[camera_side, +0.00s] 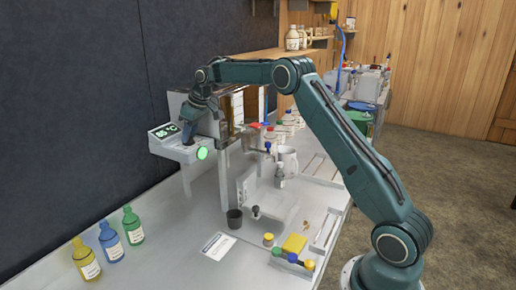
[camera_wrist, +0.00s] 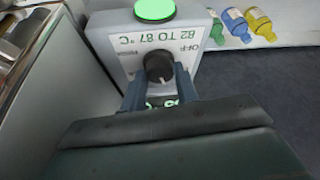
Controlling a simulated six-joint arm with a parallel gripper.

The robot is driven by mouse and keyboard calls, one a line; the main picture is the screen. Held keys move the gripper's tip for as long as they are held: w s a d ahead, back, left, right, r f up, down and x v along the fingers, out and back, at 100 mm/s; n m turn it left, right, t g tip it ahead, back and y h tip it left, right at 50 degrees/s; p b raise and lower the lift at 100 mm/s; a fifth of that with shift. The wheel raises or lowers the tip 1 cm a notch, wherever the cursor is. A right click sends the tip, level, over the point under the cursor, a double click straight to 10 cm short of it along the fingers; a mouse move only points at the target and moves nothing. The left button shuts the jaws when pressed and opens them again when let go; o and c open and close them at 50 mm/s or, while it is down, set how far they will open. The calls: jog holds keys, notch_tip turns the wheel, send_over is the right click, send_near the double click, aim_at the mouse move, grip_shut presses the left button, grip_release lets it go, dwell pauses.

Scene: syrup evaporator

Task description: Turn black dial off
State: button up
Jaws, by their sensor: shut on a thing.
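The black dial (camera_wrist: 158,67) is on the white control box (camera_wrist: 110,36), in the middle of the wrist view. Its pale mark points toward the bottom of that view. Upside-down print by it reads "82 TO 87 °C", with "OFF" at the right. My gripper (camera_wrist: 160,88) is shut on the dial, one finger at each side. In the side view my gripper (camera_side: 188,132) reaches down to the control box (camera_side: 163,150), and it hides the dial. A round green light (camera_side: 202,153) glows on the box. A lit green display (camera_side: 165,131) appears to read 85 °C.
Green (camera_side: 132,225), blue (camera_side: 110,241) and yellow (camera_side: 86,259) bottles stand at the counter's left. The dark wall is close behind the box. The counter's front left is clear.

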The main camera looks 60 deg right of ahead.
jog(key=shift+n, duration=0.5)
jog(key=o, duration=1)
jog(key=shift+r, duration=0.15)
jog(key=shift+d+v, duration=0.1)
jog(key=shift+v, duration=2.85)
jog(key=shift+d+v, duration=0.15)
jog(key=shift+v, duration=2.8)
